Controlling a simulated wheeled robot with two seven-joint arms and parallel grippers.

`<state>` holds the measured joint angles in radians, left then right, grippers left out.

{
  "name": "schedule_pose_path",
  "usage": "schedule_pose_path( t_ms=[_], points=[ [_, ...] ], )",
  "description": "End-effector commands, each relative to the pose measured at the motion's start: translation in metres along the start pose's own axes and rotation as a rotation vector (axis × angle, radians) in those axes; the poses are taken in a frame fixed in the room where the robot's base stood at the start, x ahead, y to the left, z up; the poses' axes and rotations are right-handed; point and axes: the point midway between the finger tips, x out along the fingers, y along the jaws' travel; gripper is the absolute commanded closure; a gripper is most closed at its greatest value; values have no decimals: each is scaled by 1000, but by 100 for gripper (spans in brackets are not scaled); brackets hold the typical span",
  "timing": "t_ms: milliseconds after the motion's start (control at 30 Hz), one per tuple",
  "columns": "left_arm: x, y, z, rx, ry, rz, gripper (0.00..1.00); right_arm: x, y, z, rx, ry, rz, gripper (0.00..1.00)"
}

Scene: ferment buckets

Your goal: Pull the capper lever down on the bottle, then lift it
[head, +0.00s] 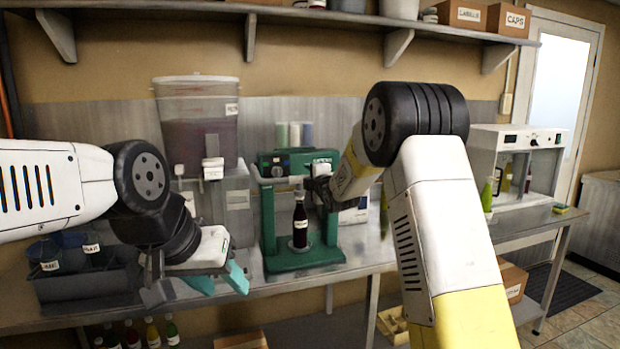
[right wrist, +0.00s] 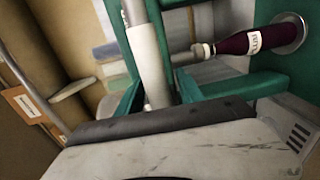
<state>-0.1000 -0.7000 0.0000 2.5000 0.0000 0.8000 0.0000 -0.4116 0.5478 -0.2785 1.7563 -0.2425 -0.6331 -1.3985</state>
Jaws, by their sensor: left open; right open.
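The green capper (head: 268,215) stands on the metal bench, and its frame also fills much of the right wrist view (right wrist: 215,88). A dark bottle with a white label (head: 300,222) stands upright on the capper's base, between its uprights; it also shows in the right wrist view (right wrist: 245,43). My left gripper (head: 203,284) is open and empty, left of the capper.
A large dispenser with dark liquid (head: 198,125) stands behind left. A grey bin with blue cups (head: 85,285) is at the left. A white cabinet (head: 515,165) and a green bottle (head: 487,195) stand at the right. A shelf (head: 300,17) runs above.

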Motion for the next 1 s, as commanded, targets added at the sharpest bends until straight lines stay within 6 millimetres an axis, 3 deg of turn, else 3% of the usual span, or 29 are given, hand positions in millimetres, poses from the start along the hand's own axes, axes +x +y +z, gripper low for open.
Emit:
schedule_pose_path(
  t_ms=[100, 300, 1000],
  points=[
    [0, 0, 0, 0, 0, 0, 56, 0, 0, 0, 0, 0, 0, 60],
    [0, 0, 0, 0, 0, 0, 56, 0, 0, 0, 1, 0, -1, 99],
    [0, 0, 0, 0, 0, 0, 56, 0, 0, 0, 1, 0, -1, 100]
  ],
)
